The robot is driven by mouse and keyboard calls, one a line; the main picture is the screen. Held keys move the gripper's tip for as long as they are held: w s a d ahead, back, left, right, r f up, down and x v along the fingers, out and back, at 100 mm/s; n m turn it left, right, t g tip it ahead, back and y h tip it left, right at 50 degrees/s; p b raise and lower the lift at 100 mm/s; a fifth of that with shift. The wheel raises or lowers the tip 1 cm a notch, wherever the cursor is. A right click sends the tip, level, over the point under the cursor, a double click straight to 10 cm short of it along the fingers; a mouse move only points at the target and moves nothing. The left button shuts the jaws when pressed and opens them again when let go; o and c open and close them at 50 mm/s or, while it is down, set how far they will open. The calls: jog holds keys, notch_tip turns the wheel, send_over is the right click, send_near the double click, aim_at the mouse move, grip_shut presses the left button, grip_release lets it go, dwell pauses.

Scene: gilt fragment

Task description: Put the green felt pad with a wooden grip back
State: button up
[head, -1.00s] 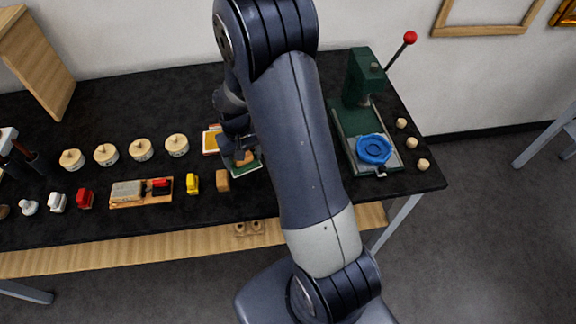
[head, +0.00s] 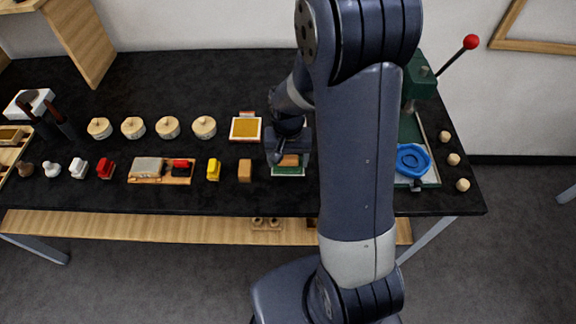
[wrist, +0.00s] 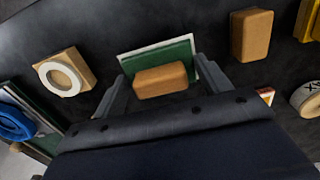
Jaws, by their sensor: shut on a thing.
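The green felt pad (head: 290,171) with a wooden grip shows below my gripper (head: 288,152) in the head view, right of a plain tan block. In the wrist view the green pad (wrist: 184,52) has a pale edge around part of it, and its wooden grip (wrist: 160,80) lies between my fingers (wrist: 162,86). My gripper is shut on the pad. The pad is at or just above the black tabletop; I cannot tell whether it touches. My arm hides part of the table right of it.
The tan block (head: 245,170) stands just left of the pad. A shallow tray with a yellow inside (head: 246,129) lies behind it. A green press (head: 421,86) with a blue ring (head: 412,160) stands at right. A block with a white ring (wrist: 62,76) is near in the wrist view.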

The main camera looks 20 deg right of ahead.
aim_at(288, 167)
jog(key=shift+f, duration=1.9)
jog(key=shift+f, duration=0.1)
jog(key=o, duration=0.9)
notch_tip(288, 167, up, 12)
jog(key=shift+r, duration=0.1)
notch_tip(288, 167, down, 12)
jog(key=shift+f, duration=0.25)
jog(key=shift+r, duration=0.25)
